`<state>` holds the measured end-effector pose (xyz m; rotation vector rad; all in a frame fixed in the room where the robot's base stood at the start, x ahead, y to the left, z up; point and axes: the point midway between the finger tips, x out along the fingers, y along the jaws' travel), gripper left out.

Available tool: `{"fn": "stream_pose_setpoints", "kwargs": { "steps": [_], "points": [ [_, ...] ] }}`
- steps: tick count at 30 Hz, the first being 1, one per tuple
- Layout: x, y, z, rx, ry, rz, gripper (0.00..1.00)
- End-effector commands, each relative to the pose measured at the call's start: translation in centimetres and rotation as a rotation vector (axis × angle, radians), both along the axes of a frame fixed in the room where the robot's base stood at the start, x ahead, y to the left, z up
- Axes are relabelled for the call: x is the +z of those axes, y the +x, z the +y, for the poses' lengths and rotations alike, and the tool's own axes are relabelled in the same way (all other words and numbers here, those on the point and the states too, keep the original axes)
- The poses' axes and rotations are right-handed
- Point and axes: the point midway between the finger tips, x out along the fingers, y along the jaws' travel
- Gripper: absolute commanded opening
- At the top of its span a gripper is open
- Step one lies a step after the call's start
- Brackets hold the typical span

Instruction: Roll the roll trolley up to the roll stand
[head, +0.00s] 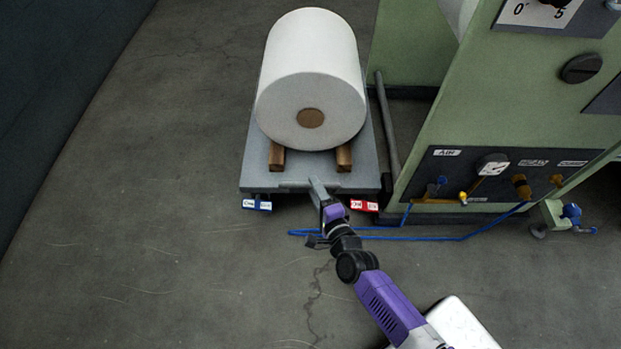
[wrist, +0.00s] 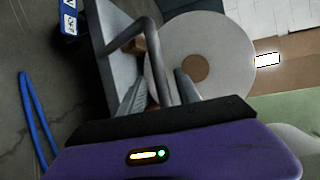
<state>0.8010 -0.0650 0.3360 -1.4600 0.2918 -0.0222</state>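The roll trolley (head: 255,165) is a flat grey cart bearing a large white roll (head: 312,60) on two wooden blocks. Its grey handle (head: 317,187) points towards me; in the wrist view the handle bar (wrist: 157,62) runs between my fingers. My gripper (head: 326,203) is at the handle's near end. In the wrist view my gripper (wrist: 161,76) looks open, with gaps between its fingers and the bar. A green machine (head: 425,120), seemingly the roll stand, stands close to the trolley's right side.
A blue hose (head: 400,238) lies on the floor right of my gripper, near the machine's valve panel (head: 490,178). A grey bar (head: 387,125) stands between trolley and machine. A dark wall (head: 50,80) is at far left. The floor left of the trolley is clear.

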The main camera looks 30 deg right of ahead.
Motion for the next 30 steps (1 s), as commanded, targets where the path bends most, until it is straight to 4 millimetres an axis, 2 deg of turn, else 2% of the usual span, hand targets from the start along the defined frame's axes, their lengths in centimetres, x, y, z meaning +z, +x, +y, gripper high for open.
{"fn": "stream_pose_setpoints", "kwargs": {
  "steps": [3,7,26,29,30],
  "points": [
    [0.4,-1.7,0.3,0.0,0.0,0.001,0.4],
    [0.6,-2.6,0.5,0.0,0.001,-0.001,0.4],
    [0.5,-3.0,0.5,0.001,-0.005,0.001,0.4],
    [0.6,-4.2,0.8,0.015,-0.046,0.012,0.4],
    [0.7,-5.2,1.0,0.027,-0.078,0.021,0.4]
  ]
}}
